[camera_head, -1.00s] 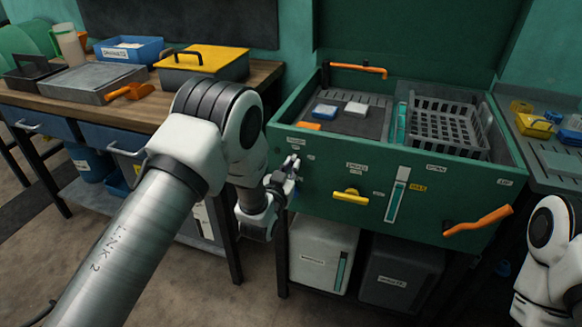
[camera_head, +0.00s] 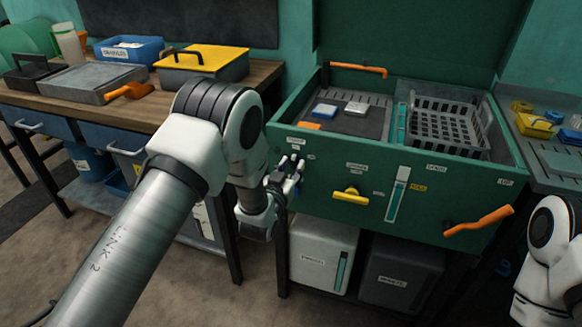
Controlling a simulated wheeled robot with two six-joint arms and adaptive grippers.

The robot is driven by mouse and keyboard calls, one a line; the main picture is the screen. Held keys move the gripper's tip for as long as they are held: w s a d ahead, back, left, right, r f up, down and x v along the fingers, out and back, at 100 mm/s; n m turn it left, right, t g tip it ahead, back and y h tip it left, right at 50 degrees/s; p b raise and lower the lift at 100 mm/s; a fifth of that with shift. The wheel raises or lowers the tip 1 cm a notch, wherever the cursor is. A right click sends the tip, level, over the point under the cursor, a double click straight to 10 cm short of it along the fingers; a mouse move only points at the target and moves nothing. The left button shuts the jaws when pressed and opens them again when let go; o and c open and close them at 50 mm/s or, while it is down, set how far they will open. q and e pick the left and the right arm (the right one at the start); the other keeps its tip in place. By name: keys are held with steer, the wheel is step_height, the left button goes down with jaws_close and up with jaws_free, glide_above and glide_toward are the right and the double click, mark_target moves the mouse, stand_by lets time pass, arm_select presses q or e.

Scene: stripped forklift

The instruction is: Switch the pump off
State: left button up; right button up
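The green wash cabinet (camera_head: 310,190) has small white labels on its front, too small to read surely. My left gripper (camera_head: 291,163) is at the upper left of that front, close to the labels there. I cannot tell if it touches the panel. Its dark fingertips show, but whether they are apart or together is unclear. No pump switch shows clearly; the gripper may cover it. A yellow handle (camera_head: 350,195) is on the front, right of the gripper. My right gripper is out of view; only part of that arm shows at the right edge.
An orange lever (camera_head: 479,221) sticks out at the front's lower right. A level gauge (camera_head: 397,195) is left of it. A grey basket (camera_head: 448,122) sits in the cabinet. White (camera_head: 322,252) and dark (camera_head: 400,273) containers stand underneath. A wooden bench (camera_head: 145,110) is at left.

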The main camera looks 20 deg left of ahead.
arm_select(q)
steer(key=s, duration=1.2)
steer(key=shift+a, duration=0.2)
